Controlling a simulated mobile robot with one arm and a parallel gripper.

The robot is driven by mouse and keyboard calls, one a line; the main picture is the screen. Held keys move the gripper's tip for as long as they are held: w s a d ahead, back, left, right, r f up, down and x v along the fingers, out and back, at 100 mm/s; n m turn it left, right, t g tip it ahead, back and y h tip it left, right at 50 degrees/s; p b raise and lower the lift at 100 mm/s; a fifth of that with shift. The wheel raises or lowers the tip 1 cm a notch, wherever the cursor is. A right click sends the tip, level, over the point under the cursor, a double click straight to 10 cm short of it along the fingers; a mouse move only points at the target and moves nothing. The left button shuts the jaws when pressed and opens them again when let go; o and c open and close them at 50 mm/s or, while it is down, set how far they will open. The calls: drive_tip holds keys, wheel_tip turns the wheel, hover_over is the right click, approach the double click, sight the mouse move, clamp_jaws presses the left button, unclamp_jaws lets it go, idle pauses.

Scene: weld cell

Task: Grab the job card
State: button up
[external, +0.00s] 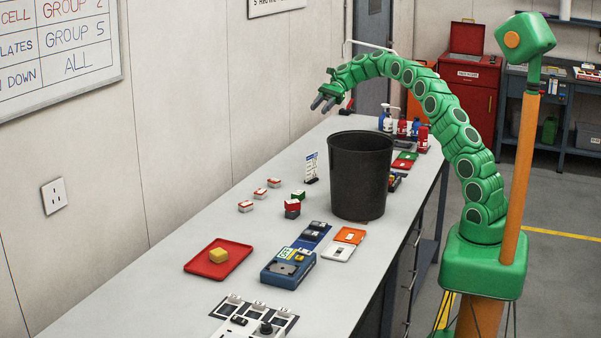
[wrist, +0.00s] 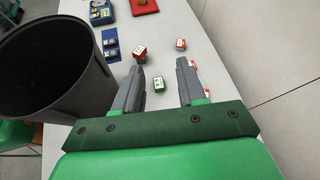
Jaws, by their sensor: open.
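A small white upright card (external: 311,167) with printed lines stands on the bench in the external view, left of the black bin; it looks like the job card. I cannot make it out in the wrist view, where my gripper may hide it. My gripper (external: 322,103) is open and empty, high above the bench and beyond the card. In the wrist view the two fingers of my gripper (wrist: 160,66) are spread, with bare bench and small boxes below between them.
A tall black bin (external: 360,178) stands close right of the card. Small red-and-white boxes (external: 260,193), a green box (external: 298,195) and a red box (external: 292,206) lie nearby. A red tray (external: 205,270) holds a yellow block.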

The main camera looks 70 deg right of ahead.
drive_tip(key=w+d+f+m+t, duration=0.2)
drive_tip(key=d+f+m, duration=0.15)
drive_tip(key=d, duration=0.65)
hover_over(311, 168)
drive_tip(key=d, duration=0.3)
drive_tip(key=shift+y, duration=0.3)
drive_tip(key=shift+s+a+f, duration=0.1)
drive_tip(key=shift+s+f, duration=0.05)
drive_tip(key=shift+f, duration=4.2)
drive_tip(key=shift+s+a+f, duration=0.1)
drive_tip(key=shift+f, duration=4.25)
clamp_jaws()
